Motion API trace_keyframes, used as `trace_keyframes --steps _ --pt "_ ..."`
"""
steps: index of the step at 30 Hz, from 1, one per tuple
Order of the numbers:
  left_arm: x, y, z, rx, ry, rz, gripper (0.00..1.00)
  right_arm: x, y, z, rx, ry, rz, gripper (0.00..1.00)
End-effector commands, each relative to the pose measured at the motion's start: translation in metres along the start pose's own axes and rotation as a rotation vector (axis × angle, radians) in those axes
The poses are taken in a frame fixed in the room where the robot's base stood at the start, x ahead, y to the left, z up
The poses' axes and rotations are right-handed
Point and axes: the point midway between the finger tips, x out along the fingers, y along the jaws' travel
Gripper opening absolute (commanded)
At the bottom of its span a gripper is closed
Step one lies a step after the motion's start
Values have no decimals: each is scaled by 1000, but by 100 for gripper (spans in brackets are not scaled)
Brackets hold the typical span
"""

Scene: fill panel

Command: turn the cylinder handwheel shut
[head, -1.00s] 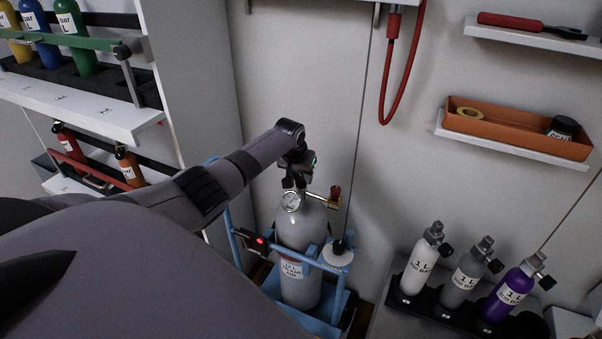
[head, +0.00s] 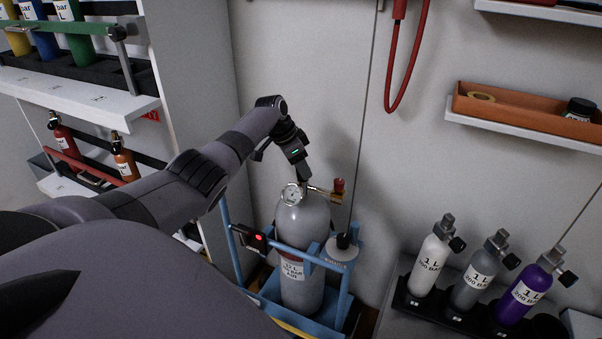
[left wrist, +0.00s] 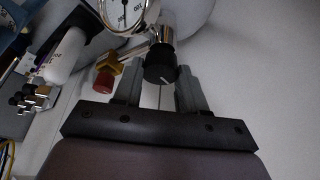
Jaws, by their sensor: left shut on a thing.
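The large grey cylinder (head: 302,222) stands upright in a blue frame (head: 324,265). A round pressure gauge (head: 292,194) and a brass fitting with a red knob (head: 338,187) sit at its top. My left gripper (head: 304,178) reaches down to the valve from above. In the left wrist view, the black handwheel (left wrist: 160,64) lies between the fingertips of my left gripper (left wrist: 160,80), which is shut on it. The gauge (left wrist: 124,12) and red knob (left wrist: 104,82) are beside it. In the head view my gripper hides the handwheel. My right gripper is not in view.
Small white, grey and purple cylinders (head: 476,271) stand in a black rack at the right. A shelf with an orange tray (head: 520,112) and a hanging red hose (head: 405,75) are on the wall. A cylinder shelf (head: 80,90) is at the left.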

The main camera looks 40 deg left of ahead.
Motion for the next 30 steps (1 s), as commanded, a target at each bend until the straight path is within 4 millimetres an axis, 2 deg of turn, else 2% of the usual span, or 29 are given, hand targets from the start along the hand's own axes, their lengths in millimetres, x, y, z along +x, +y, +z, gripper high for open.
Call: trace_keyframes --steps 3,20,21,23,24,30 --pt "1 -1 -1 34 4 12 10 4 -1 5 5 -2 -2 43" --pt "-1 -1 -1 66 2 25 11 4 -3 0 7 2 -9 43" --pt "-1 -1 -1 66 2 25 44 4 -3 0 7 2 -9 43" --pt "-1 -1 -1 66 2 24 64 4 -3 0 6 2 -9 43" --pt "-1 -1 -1 65 2 25 66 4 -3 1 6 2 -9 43" --pt "0 0 -1 64 1 25 66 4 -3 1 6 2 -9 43"
